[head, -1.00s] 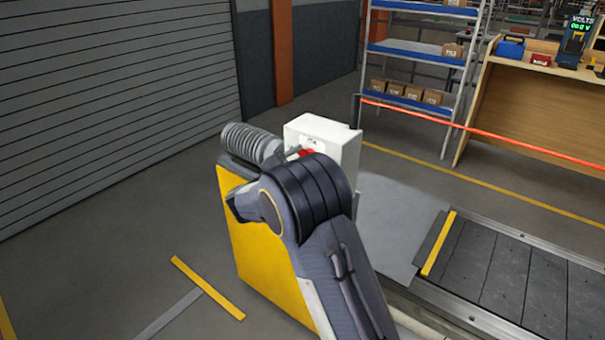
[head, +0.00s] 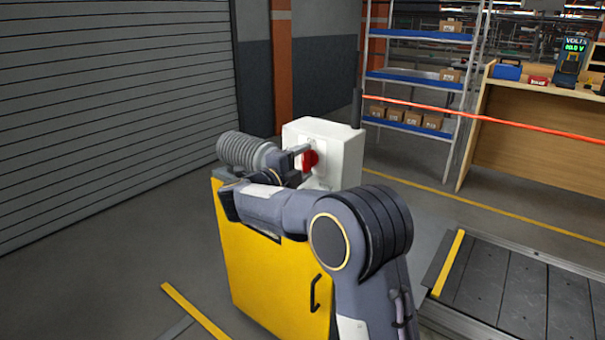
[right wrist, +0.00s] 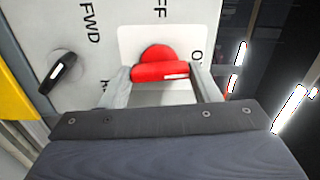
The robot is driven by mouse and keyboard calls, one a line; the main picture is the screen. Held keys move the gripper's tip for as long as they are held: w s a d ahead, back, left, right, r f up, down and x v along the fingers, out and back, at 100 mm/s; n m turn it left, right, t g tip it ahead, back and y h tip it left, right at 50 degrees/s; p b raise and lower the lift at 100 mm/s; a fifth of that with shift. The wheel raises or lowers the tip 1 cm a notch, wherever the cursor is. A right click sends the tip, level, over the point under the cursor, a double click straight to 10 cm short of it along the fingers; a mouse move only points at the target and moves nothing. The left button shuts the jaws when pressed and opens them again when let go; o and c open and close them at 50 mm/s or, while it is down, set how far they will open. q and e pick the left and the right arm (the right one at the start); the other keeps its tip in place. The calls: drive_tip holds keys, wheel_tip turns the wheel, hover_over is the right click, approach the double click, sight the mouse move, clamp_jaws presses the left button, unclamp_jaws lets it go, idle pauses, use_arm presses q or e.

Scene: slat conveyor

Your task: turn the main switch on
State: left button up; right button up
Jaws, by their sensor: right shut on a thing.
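The main switch is a red rotary knob (head: 310,160) on the front of a white control box (head: 345,150). In the right wrist view the red knob (right wrist: 160,70) sits on a white plate, with partly cut-off lettering above it and to its right. My right gripper (head: 301,157) reaches the box from the left. Its two fingers (right wrist: 162,88) stand on either side of the red knob and are shut on it. I cannot tell which mark the knob points to. My left gripper is not in view.
A black selector (right wrist: 62,72) beside FWD lettering is left of the switch in the wrist view. A slat conveyor (head: 510,285) lies at right. A red barrier band (head: 500,122) crosses behind.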

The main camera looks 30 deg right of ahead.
drive_tip(key=shift+f+m+b, duration=0.1)
drive_tip(key=shift+m+b, duration=0.25)
drive_tip(key=shift+m, duration=0.15)
drive_tip(key=o, duration=1)
drive_tip(key=v, duration=0.8)
drive_tip(key=shift+d, duration=0.1)
